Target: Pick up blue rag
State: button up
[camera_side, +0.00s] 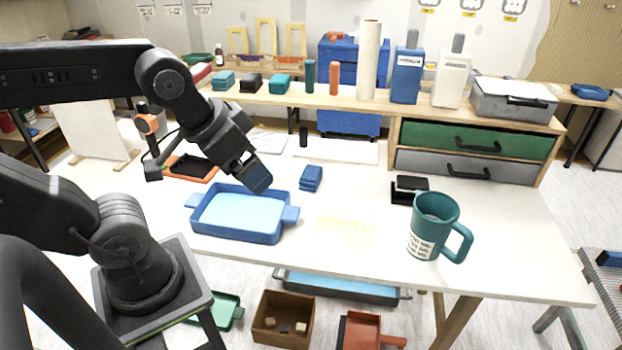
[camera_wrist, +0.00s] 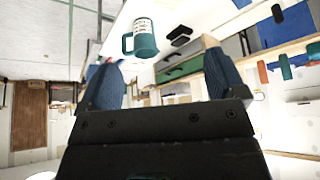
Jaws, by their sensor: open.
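The blue rag (camera_side: 311,178) looks like a small folded stack on the white table, right of the blue tray. My gripper (camera_side: 258,180) is above the tray's back right part in the side view, left of the rag and apart from it. In the wrist view my gripper (camera_wrist: 165,82) shows two dark blue fingers spread wide with nothing held between them. I cannot make out the rag in the wrist view.
The blue tray (camera_side: 205,222) holds light blue liquid. A teal mug (camera_side: 425,238) stands at the right; it also shows in the wrist view (camera_wrist: 145,42). A black block (camera_side: 408,190) lies behind it. A drawer unit (camera_side: 470,138) stands at the back. The table's front middle is clear.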

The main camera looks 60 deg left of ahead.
jog(key=w+a+f+n+y, duration=0.1)
jog(key=w+a, duration=0.2)
jog(key=w, duration=0.2)
jog(key=w+a+n, duration=0.2)
jog(key=w+a, duration=0.1)
jog(key=w, duration=0.3)
jog(key=n+g+y, duration=0.2)
jog(key=n, duration=0.3)
send_over(311, 173)
jog(key=s+d, duration=0.3)
jog(key=s, duration=0.2)
notch_tip(311, 173, down, 19)
jog(key=x, duration=0.8)
jog(key=shift+w+f, duration=0.3)
jog(key=shift+w+x, duration=0.1)
jog(key=shift+x, duration=1.3)
jog(key=shift+w+x, duration=0.15)
jog(key=shift+x, duration=1.25)
jog(key=shift+r, duration=0.1)
jog(key=shift+c, duration=0.3)
jog(key=c, duration=0.9)
jog(key=shift+r, duration=0.15)
jog(key=shift+c, duration=0.2)
